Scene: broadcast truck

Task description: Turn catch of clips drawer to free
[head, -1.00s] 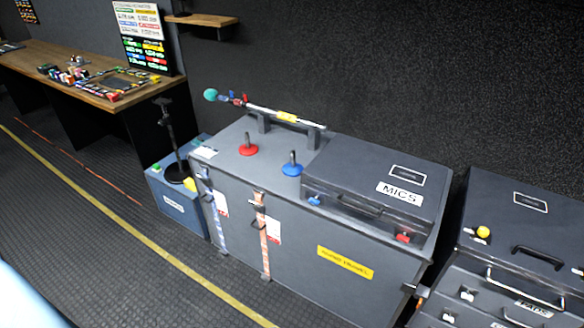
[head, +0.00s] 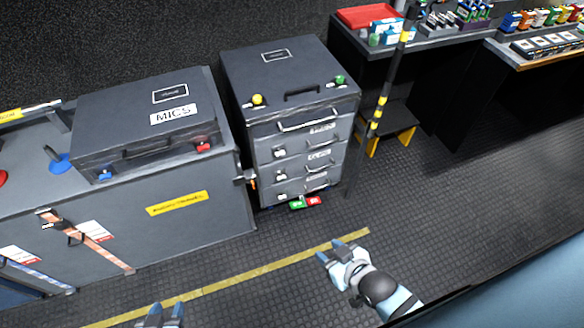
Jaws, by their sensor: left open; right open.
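The drawer labels are too small to read, so I cannot tell which is the clips drawer. My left gripper (head: 165,312) is open at the bottom edge, far from the cabinet.
A long grey case with a MICS box (head: 140,120) stands left of the cabinet. A black and yellow pole (head: 380,100) rises just right of it. A dark workbench (head: 400,48) stands behind. Green and red pieces (head: 305,202) lie at the cabinet's foot. The floor in front is clear.

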